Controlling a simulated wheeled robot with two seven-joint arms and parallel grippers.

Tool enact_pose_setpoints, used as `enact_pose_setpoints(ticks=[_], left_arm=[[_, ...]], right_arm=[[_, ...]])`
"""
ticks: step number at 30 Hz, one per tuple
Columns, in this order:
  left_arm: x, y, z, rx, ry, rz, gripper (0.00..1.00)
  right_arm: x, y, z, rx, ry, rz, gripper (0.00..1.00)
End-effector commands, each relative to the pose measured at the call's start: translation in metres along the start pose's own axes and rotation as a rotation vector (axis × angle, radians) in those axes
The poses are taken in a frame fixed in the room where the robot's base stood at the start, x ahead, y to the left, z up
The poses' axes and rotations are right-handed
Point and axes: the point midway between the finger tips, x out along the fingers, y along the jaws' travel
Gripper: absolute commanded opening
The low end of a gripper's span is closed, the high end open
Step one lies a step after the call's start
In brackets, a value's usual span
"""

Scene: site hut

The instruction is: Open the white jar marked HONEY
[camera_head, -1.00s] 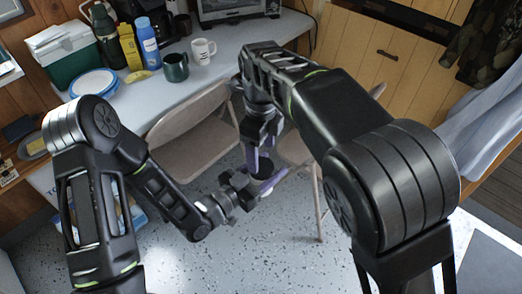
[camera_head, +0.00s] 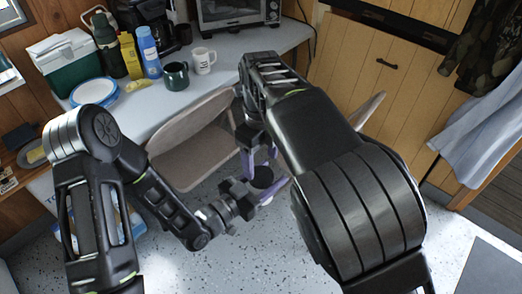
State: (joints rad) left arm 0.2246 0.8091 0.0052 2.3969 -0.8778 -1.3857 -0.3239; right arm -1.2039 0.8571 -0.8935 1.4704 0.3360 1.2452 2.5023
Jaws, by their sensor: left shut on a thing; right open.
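My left gripper (camera_head: 268,190) is shut on a small jar, held in the air in front of the folding chair. A white bit of the jar (camera_head: 266,201) shows by the purple fingers, with a dark round top (camera_head: 262,178) above it. I cannot tell whether this dark round is a lid or an open mouth. The label is not readable. My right gripper (camera_head: 259,158) is open and points down just above the jar's top, its purple fingers spread. Its arm hides part of the area behind.
The table (camera_head: 215,77) behind carries a green mug (camera_head: 175,77), a white mug (camera_head: 203,61), a blue bottle (camera_head: 149,53), a yellow bottle (camera_head: 131,56), a cooler (camera_head: 68,62) and a toaster oven (camera_head: 238,13). A folding chair (camera_head: 190,150) stands in front of it.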

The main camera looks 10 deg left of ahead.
Motion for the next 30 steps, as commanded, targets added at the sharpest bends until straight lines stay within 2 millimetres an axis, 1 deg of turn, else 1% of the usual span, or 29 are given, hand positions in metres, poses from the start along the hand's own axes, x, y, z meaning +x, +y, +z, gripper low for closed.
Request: enact_pose_setpoints(ticks=[3, 9, 13, 20, 30], left_arm=[[0.000, 0.000, -0.001, 0.000, 0.002, 0.000, 0.00], [0.000, 0.000, -0.001, 0.000, 0.002, 0.000, 0.00], [0.000, 0.000, -0.001, 0.000, 0.002, 0.000, 0.00], [0.000, 0.000, -0.001, 0.000, 0.002, 0.000, 0.00], [0.000, 0.000, -0.001, 0.000, 0.002, 0.000, 0.00]], right_arm=[[0.020, 0.000, -0.001, 0.001, 0.004, 0.001, 0.67], [0.043, 0.000, -0.001, 0.000, 0.002, 0.000, 0.67], [0.049, 0.000, 0.000, 0.000, 0.000, -0.001, 0.67], [0.049, 0.000, 0.000, 0.000, 0.000, 0.000, 0.67], [0.049, 0.000, 0.000, 0.000, 0.000, -0.001, 0.40]])
